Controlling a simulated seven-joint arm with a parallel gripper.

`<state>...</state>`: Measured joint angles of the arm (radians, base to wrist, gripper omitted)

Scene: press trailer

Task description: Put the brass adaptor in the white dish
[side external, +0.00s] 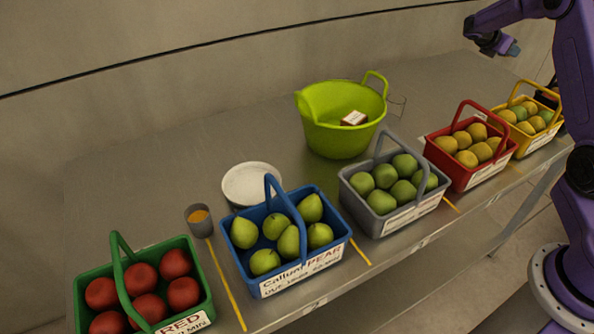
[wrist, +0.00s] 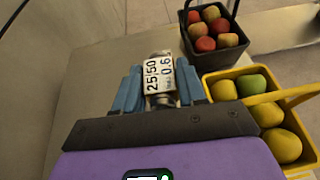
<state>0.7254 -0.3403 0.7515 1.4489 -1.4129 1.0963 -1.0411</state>
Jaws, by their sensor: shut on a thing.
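The white dish (side external: 252,184) is a round, shallow plate lying empty on the grey table, behind the blue basket. My gripper (side external: 512,48) is at the upper right of the side view, high above the far right end of the table and far from the dish. In the wrist view my gripper (wrist: 158,88) has its blue fingers shut on a small metal piece, apparently the brass adaptor (wrist: 157,58). A white label on it reads 25,50 and 0.6 and covers much of it. The adaptor cannot be made out in the side view.
Green (side external: 119,245), blue (side external: 272,262), grey (side external: 375,215), red (side external: 465,176) and yellow (side external: 530,149) fruit baskets with raised handles line the front edge. A lime tub (side external: 335,135) holding a small box stands behind. A grey cup (side external: 199,221) is left of the dish. A dark basket (wrist: 232,42) shows in the wrist view.

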